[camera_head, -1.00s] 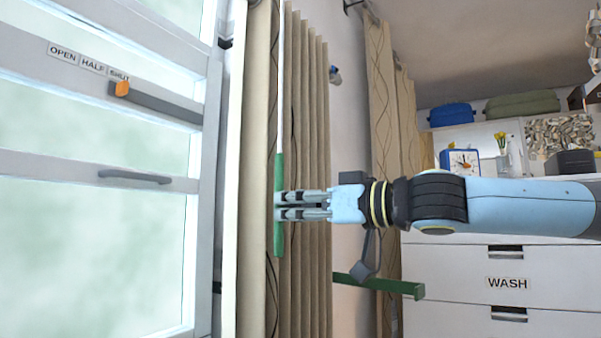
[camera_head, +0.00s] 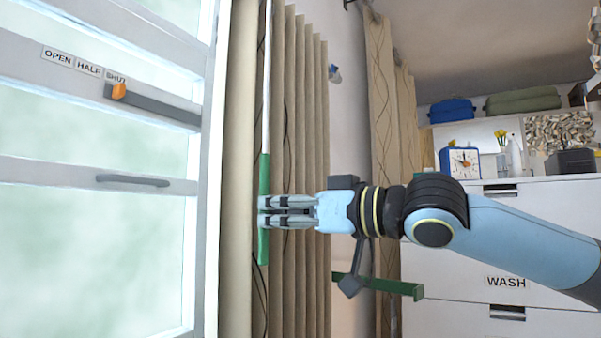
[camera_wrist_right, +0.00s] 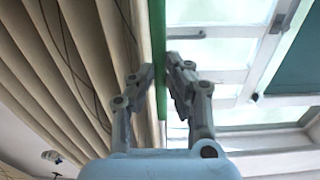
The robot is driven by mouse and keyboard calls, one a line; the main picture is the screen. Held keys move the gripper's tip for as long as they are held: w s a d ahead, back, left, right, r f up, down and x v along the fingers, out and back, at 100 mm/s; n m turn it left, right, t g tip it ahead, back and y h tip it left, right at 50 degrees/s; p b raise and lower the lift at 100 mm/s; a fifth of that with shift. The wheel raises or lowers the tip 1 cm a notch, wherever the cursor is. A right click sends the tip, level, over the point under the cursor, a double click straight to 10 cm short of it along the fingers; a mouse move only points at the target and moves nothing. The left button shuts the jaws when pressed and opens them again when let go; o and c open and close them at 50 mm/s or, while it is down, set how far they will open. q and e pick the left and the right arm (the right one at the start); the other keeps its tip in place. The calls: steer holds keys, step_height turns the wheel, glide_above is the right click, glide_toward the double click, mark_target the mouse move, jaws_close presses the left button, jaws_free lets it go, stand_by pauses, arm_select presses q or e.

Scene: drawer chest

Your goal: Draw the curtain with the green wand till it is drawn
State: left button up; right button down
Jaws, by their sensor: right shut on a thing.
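The green wand (camera_head: 264,175) hangs upright on a thin white rod in front of a beige pleated curtain (camera_head: 305,120). The curtain is bunched beside the window's right edge. My right gripper (camera_head: 264,212) comes in from the right, shut on the wand's green grip a little below its middle. In the right wrist view the wand (camera_wrist_right: 159,60) runs between the two fingers of the gripper (camera_wrist_right: 160,78), with the curtain folds (camera_wrist_right: 70,60) to the left and the window to the right. My left gripper is out of view.
The window (camera_head: 90,240) at left has a grey handle (camera_head: 133,181) and an orange slider (camera_head: 119,91) near OPEN, HALF, SHUT labels. A second curtain (camera_head: 384,120) hangs farther right. A green bar (camera_head: 390,286) juts out below my arm. White drawers (camera_head: 450,310) stand at right.

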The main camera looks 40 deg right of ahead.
steer(key=shift+a, duration=0.1)
stand_by(0.3)
steer(key=shift+s+a+p, duration=0.35)
steer(key=shift+s+a, duration=0.05)
steer(key=shift+a, duration=0.5)
steer(key=shift+s+a+p, duration=0.35)
steer(key=shift+a, duration=0.5)
steer(key=shift+s+a, duration=0.1)
steer(key=shift+a, duration=0.05)
steer(key=shift+s+a+p, duration=0.35)
steer(key=shift+a+p, duration=0.55)
steer(key=shift+s+a+p, duration=0.35)
steer(key=shift+a+p, duration=0.5)
